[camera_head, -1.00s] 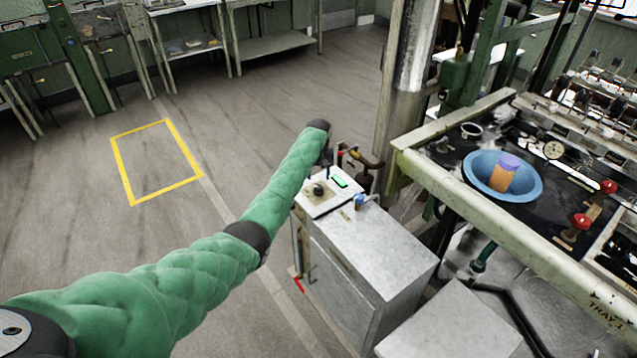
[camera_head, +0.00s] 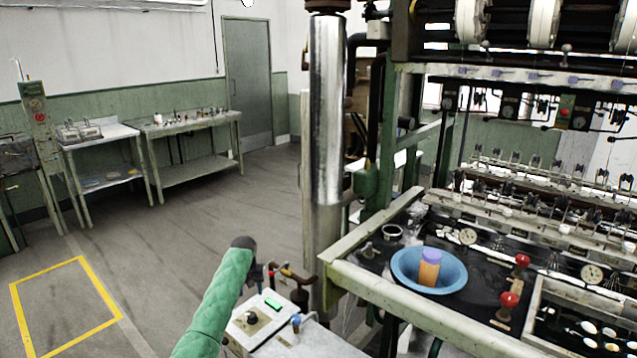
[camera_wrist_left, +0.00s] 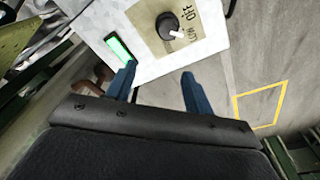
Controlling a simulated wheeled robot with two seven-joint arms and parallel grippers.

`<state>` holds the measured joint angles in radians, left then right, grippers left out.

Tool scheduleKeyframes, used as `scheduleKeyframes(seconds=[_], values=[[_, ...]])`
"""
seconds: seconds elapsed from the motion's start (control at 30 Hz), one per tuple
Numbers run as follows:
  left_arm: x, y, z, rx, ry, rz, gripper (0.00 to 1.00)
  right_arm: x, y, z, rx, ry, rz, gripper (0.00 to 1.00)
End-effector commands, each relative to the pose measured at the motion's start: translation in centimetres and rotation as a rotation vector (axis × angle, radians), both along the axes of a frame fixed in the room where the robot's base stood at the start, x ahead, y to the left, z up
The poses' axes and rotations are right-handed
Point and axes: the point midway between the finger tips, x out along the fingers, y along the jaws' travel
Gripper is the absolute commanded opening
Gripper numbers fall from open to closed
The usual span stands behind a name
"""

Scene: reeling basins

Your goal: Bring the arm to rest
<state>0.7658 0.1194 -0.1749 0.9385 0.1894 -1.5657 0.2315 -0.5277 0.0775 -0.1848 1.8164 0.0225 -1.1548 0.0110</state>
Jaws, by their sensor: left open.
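My left arm comes up from the bottom of the head view in a green quilted sleeve, ending in a dark wrist above a control box (camera_head: 290,345). The left gripper's blue fingers (camera_wrist_left: 158,78) show in the left wrist view, spread apart with nothing between them. Beyond the fingertips is the box's top panel, with a black knob (camera_wrist_left: 168,24) and a lit green display (camera_wrist_left: 118,47). The knob (camera_head: 252,318) and display (camera_head: 272,303) also show in the head view, below the wrist. My right gripper is not in view.
A blue basin (camera_head: 405,268) holding an orange and purple cylinder (camera_head: 429,270) sits on the reeling bench at right. A metal column (camera_head: 325,120) stands behind the box. A yellow floor outline (camera_head: 83,262) lies at left, with open floor around it.

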Motion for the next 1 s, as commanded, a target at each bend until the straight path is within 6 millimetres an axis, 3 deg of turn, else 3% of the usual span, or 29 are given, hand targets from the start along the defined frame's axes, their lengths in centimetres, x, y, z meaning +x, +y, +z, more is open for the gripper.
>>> scheduleKeyframes(seconds=[0.03,0.3,0.5,0.63,0.77,1.0], values=[[1.0,-0.2,1.6,0.007,-0.055,-0.024,0.52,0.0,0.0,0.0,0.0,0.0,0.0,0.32],[4.4,-1.4,9.2,0.048,-0.292,-0.121,0.52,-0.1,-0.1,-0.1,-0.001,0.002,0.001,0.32],[5.1,-2.8,14.1,0.081,-0.457,-0.185,0.52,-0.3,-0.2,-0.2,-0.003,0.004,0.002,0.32],[3.9,-3.8,14.6,0.1,-0.535,-0.224,0.52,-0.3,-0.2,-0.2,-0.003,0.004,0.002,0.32],[2.1,-4.7,13.7,0.112,-0.583,-0.254,0.52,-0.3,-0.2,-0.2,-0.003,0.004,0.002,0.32],[-3.4,-6.4,9.2,0.123,-0.631,-0.302,0.52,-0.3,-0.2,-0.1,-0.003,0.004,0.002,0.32]])
